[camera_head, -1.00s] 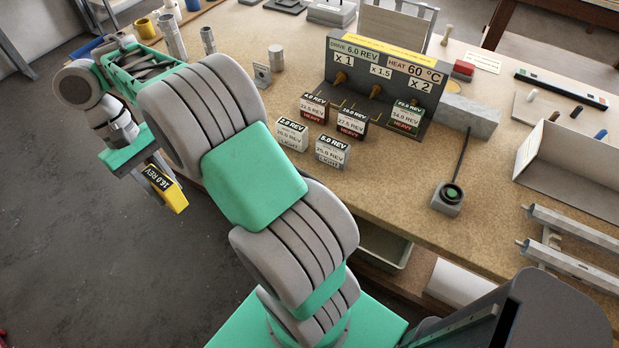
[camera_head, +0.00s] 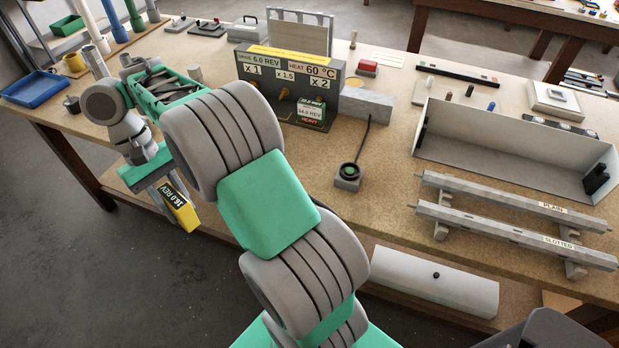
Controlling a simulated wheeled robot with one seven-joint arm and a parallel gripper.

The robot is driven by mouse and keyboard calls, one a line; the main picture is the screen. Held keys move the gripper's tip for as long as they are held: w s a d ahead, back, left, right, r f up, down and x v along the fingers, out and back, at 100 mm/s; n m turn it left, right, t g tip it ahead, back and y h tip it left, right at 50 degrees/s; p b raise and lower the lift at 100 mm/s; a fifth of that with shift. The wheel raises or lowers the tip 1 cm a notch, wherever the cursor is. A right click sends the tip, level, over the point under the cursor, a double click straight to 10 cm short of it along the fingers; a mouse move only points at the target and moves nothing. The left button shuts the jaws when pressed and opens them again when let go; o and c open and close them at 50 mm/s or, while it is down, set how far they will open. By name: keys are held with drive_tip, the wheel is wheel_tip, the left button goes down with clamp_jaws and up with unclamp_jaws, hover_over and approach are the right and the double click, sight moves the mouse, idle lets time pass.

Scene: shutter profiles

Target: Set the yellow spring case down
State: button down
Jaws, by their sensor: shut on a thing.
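The yellow spring case (camera_head: 181,209) has a black label reading "16.0 REV". My gripper (camera_head: 165,187) is shut on it and holds it tilted in front of the bench's front edge, above the dark floor. The case touches nothing but the gripper as far as I can see. The gripper's fingers are partly hidden by the green hand and the case. The wooden bench (camera_head: 395,190) stands behind and to the right of the case.
My arm covers part of the bench. A blue tray (camera_head: 38,87) is far left. Bench around the button box is clear.

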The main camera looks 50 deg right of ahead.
drive_tip(key=shift+s+d+m, duration=0.3)
drive_tip(key=shift+s+d, duration=0.05)
drive_tip(key=shift+s+d+m+y, duration=0.1)
drive_tip(key=shift+d+m+y, duration=0.15)
drive_tip(key=shift+m+y, duration=0.25)
drive_tip(key=shift+w+d+m+b, duration=0.2)
drive_tip(key=shift+m+b, duration=0.1)
drive_tip(key=shift+m, duration=0.5)
drive_tip(key=s+d+r+m+t+b, duration=0.15)
drive_tip(key=d+m+t, duration=0.25)
drive_tip(key=d+m, duration=0.7)
drive_tip(key=w+d+m+t+b, duration=0.1)
drive_tip(key=d+m+t+b, duration=0.3)
drive_tip(key=m, duration=1.4)
drive_tip(key=shift+t, duration=0.3)
drive_tip(key=d+f, duration=0.3)
drive_tip(key=d, duration=0.2)
drive_tip(key=w+d+f, duration=0.1)
drive_tip(key=d+f, duration=0.2)
drive_tip(key=d, duration=0.1)
drive_tip(key=d+f+p, duration=0.1)
drive_tip(key=d+f, duration=0.2)
drive_tip(key=d, duration=0.2)
drive_tip(key=shift+w+d+f, duration=0.25)
drive_tip(key=shift+d+f, duration=0.05)
drive_tip(key=shift+d, duration=0.05)
wheel_tip(320, 180, down, 3)
drive_tip(key=shift+d+r, duration=0.1)
drive_tip(key=shift+f, duration=0.2)
drive_tip(key=shift+f, duration=0.1)
